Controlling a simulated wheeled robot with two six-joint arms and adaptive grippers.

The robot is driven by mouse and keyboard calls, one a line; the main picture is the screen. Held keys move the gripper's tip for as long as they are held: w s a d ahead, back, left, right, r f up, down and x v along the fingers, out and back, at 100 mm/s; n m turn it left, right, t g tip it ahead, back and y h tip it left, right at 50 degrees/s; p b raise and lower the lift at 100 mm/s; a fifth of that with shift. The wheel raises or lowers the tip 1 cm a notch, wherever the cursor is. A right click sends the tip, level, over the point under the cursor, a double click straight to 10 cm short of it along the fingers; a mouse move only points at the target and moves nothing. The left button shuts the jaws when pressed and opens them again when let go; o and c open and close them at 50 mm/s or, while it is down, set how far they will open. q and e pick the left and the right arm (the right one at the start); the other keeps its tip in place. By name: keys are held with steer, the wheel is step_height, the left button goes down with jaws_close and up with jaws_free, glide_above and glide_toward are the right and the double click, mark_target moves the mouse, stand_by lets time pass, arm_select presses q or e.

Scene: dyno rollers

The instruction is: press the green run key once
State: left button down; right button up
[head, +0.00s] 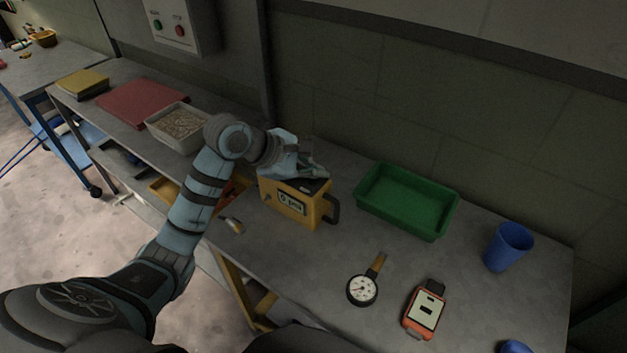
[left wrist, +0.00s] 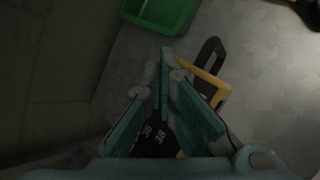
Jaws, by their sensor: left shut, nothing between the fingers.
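A grey control box (head: 185,25) is fixed to the wall at the top left of the head view. It carries a round green key (head: 157,24) with a red key (head: 179,30) to its right; the small labels above them are too blurred to read. My left gripper (head: 322,172) is shut and empty, just above the top of a yellow boxed gauge (head: 290,203) on the bench, well to the right of and below the control box. In the left wrist view its closed fingers (left wrist: 166,70) hang over the yellow case. I cannot tell whether they touch it. My right gripper is not in view.
On the bench (head: 300,262) stand a green tray (head: 405,202), a blue cup (head: 508,246), a dial gauge (head: 362,290) and an orange meter (head: 425,310). A bin of pellets (head: 178,127) and a red folder (head: 140,102) lie left of my arm, below the control box.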

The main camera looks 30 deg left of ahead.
mark_target(314, 182)
arm_select(q)
steer(key=shift+f+b, duration=0.4)
stand_by(0.5)
steer(key=shift+r, duration=0.1)
steer(key=shift+r+p, duration=0.55)
steer(key=shift+r, duration=0.2)
steer(key=shift+r, duration=0.1)
step_height(314, 182, up, 5)
steer(key=p, duration=0.3)
steer(key=shift+p, duration=0.35)
stand_by(1.1)
